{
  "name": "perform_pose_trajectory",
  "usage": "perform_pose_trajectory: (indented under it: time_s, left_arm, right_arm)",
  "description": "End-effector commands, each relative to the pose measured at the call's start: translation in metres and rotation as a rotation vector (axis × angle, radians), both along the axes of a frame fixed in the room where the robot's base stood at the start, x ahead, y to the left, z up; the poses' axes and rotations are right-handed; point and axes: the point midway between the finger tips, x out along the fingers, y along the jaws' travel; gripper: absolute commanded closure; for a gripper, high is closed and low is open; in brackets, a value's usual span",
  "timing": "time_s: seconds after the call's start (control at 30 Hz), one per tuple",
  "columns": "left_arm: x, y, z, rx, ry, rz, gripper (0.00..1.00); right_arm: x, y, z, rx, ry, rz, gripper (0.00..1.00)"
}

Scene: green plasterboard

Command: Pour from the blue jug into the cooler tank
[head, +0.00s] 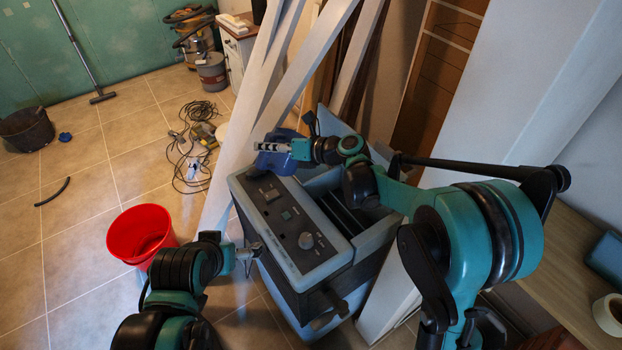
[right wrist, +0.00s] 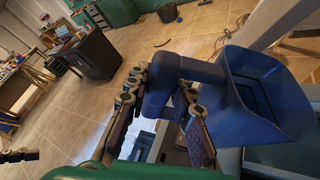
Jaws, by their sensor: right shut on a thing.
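The blue jug (head: 277,163) is held by my right gripper (head: 291,149) over the far left corner of the grey cooler (head: 290,232). In the right wrist view the jug (right wrist: 240,112) shows its open mouth and dark inside; no liquid can be made out. There my right gripper's (right wrist: 163,112) fingers close around the jug's handle. The cooler's tank (head: 342,196) seems to be the dark opening behind the control panel, partly hidden by my right arm. My left gripper (head: 249,255) is at the cooler's near left side; its jaws are too small to read.
A red bucket (head: 140,235) stands on the tiles left of the cooler. White boards (head: 285,70) lean close behind it. Cables and a yellow tool (head: 203,135) lie on the floor. A wooden worktop (head: 545,255) is at the right. The floor at left is mostly free.

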Motion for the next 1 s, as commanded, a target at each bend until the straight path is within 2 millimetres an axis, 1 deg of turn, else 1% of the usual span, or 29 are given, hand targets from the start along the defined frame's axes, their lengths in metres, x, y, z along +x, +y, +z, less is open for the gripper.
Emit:
perform_pose_trajectory:
  time_s: [0.03, 0.6, 0.7, 0.93, 1.0]
  left_arm:
    - [0.000, 0.000, 0.006, 0.000, 0.000, 0.000, 0.02]
    - [0.000, 0.000, 0.036, 0.000, 0.000, 0.000, 0.02]
    - [0.000, 0.000, 0.037, 0.000, 0.000, 0.000, 0.02]
    - [0.000, 0.000, 0.036, 0.000, 0.000, 0.000, 0.02]
    - [0.000, 0.000, 0.038, 0.000, 0.000, 0.000, 0.02]
  right_arm:
    - [0.000, 0.000, 0.008, 0.001, -0.001, -0.001, 1.00]
    - [0.000, 0.000, 0.051, 0.001, -0.001, -0.001, 1.00]
    - [0.000, 0.000, 0.054, 0.001, -0.001, -0.001, 1.00]
    - [0.000, 0.000, 0.053, 0.000, -0.001, 0.000, 1.00]
    - [-0.001, 0.001, 0.053, -0.024, -0.030, 0.001, 1.00]
